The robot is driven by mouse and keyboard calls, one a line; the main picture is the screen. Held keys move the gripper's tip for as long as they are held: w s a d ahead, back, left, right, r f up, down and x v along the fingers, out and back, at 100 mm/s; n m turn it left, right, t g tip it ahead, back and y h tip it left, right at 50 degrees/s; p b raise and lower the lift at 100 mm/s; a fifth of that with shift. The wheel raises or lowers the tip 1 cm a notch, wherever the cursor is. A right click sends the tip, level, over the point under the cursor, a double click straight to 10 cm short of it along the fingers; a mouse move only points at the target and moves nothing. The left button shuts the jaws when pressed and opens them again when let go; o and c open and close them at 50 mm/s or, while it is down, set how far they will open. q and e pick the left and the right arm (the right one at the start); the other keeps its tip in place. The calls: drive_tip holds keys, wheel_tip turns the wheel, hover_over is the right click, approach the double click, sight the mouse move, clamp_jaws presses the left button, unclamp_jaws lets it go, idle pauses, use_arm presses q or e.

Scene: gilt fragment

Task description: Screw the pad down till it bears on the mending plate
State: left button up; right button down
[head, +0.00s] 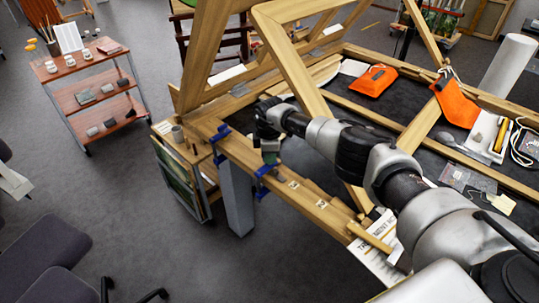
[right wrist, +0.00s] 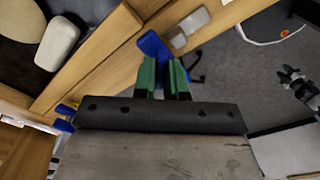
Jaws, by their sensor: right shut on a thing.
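My right gripper (head: 269,158) reaches down over the near wooden beam (head: 240,150) at a blue clamp (head: 264,172). In the right wrist view its green fingers (right wrist: 164,80) are shut at the blue clamp (right wrist: 154,48), whose body shows just beyond the fingertips; the held part is mostly hidden between them. A grey metal plate (right wrist: 190,28), perhaps the mending plate, lies on the wood beside the clamp. The clamp's pad is hidden, so I cannot tell whether it touches the plate. A second blue clamp (head: 220,133) sits further left on the beam.
A large wooden frame (head: 330,200) spans the work area, with slanted struts rising from it. Orange pouches (head: 373,80) and a white tray (head: 488,135) lie beyond my arm. A red-shelved trolley (head: 95,90) stands at left. Grey floor (head: 130,220) is open at lower left.

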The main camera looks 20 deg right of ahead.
drive_tip(key=shift+w+r, duration=0.1)
drive_tip(key=c, duration=1.2)
unclamp_jaws()
